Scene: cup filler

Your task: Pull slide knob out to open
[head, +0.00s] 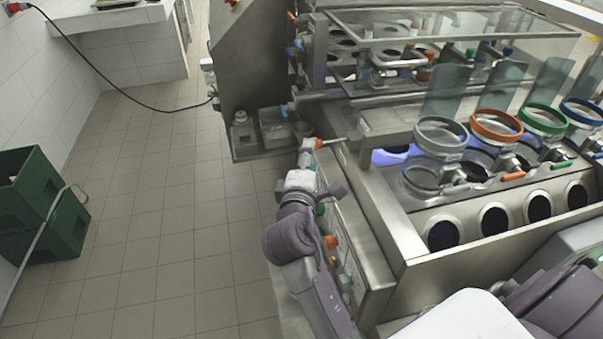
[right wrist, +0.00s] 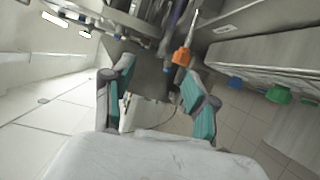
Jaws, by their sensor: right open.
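The slide knob, an orange handle on a thin metal rod (head: 319,144), sticks out at the left corner of the steel machine. It also shows in the right wrist view as an orange knob (right wrist: 182,56), just beyond the right-hand fingertip. My right gripper (head: 321,172) is open, close below the knob in the head view. In the right wrist view its two teal-padded fingers (right wrist: 158,75) stand apart with nothing between them. Whether a finger touches the knob cannot be told. My left gripper does not show.
The machine's side panel carries more knobs, including an orange one (head: 331,243) near my right arm; green (right wrist: 278,94) and blue ones show in the wrist view. Cup holders with coloured rings (head: 497,126) are on top. Green crates (head: 40,205) stand left.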

